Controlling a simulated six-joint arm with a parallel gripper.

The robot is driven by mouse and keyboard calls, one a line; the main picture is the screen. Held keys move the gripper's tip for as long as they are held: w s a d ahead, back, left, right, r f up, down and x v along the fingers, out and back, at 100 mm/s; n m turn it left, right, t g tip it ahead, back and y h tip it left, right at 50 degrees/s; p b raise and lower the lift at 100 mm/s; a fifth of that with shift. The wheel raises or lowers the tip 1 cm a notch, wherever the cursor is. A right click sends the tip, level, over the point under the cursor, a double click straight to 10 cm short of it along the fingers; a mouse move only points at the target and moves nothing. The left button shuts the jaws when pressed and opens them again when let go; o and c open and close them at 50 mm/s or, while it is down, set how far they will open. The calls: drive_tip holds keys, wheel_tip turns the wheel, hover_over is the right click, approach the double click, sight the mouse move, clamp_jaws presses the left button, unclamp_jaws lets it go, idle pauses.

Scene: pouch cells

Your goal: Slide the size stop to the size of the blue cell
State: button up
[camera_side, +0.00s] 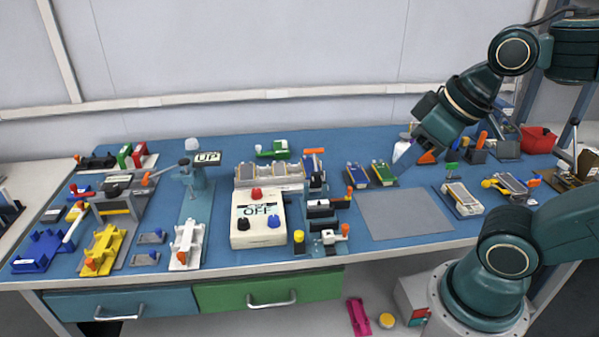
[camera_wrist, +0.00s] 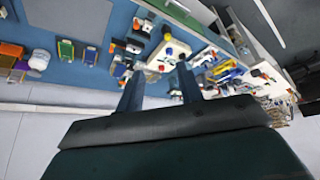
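The blue cell (camera_side: 357,175) lies on the bench right of centre in the side view, beside a green cell (camera_side: 382,173). In the wrist view the blue cell (camera_wrist: 90,55) is at the upper left, next to the green one (camera_wrist: 65,49). A dark fixture with orange knobs (camera_side: 320,208) stands left of the cells; I cannot tell for sure which part is the size stop. My gripper (camera_side: 403,151) is in the air above the back of the bench, right of the cells. In the wrist view its two fingers (camera_wrist: 158,82) are apart with nothing between them.
A bare grey mat (camera_side: 405,214) lies in front of the cells. A white box with coloured buttons (camera_side: 257,218) stands left of the dark fixture. Several fixtures crowd the left side. A cell tray (camera_side: 462,200) and a red bin (camera_side: 538,140) are on the right.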

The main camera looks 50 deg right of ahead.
drive_tip(key=shift+w, duration=0.15)
clamp_jaws()
drive_tip(key=w+d+f+m+g, duration=0.1)
drive_tip(key=w+d+f+g, duration=0.15)
drive_tip(key=w, duration=0.45)
drive_tip(key=w+d+f+m+g, duration=0.1)
drive_tip(key=w+d+g, duration=0.15)
drive_tip(key=w, duration=0.45)
drive_tip(key=w+d+f+m+g, duration=0.1)
drive_tip(key=w+d+f+g, duration=0.1)
drive_tip(key=f, duration=0.5)
drive_tip(key=w+d+f+g+y, duration=0.1)
drive_tip(key=w+d+f+g, duration=0.1)
drive_tip(key=w+d+f, duration=0.2)
drive_tip(key=w+f, duration=0.3)
drive_tip(key=shift+w+m+g, duration=0.25)
drive_tip(key=shift+m+g, duration=0.15)
